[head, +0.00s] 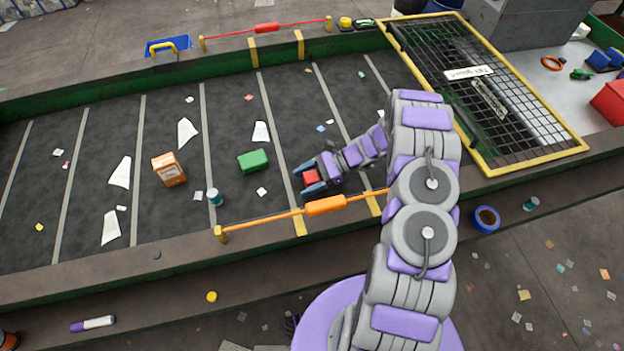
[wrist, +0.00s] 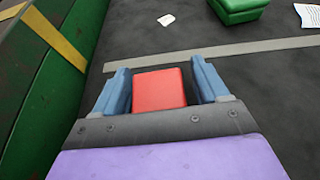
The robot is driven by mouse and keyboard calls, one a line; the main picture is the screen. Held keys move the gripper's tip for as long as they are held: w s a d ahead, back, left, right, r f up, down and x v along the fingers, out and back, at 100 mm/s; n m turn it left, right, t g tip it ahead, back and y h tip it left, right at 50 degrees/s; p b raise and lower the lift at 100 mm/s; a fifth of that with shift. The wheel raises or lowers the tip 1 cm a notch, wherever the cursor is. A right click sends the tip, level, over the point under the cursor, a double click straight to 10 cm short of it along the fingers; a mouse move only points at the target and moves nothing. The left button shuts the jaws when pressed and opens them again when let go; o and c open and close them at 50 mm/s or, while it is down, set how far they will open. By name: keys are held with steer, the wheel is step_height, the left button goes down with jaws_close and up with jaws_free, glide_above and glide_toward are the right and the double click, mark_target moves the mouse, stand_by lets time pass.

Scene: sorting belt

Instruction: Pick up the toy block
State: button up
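A red toy block (head: 310,177) is on the dark belt, between the two blue fingertips of my gripper (head: 309,179). In the wrist view the red block (wrist: 159,90) lies between the fingers of my gripper (wrist: 160,88). A narrow gap shows between the block and the right finger; the left finger is very close to it. The fingers are apart and do not look closed on the block. Its lower part is hidden by the gripper's palm. Whether it touches the belt is not clear.
A green block (head: 253,161) lies left of my gripper, with an orange box (head: 169,169) and a teal-capped can (head: 215,197) farther left. An orange bar (head: 326,206) runs along the near belt edge. A yellow-framed mesh (head: 490,95) stands right. Paper scraps litter the belt.

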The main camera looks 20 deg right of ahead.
steer(key=c, duration=0.9)
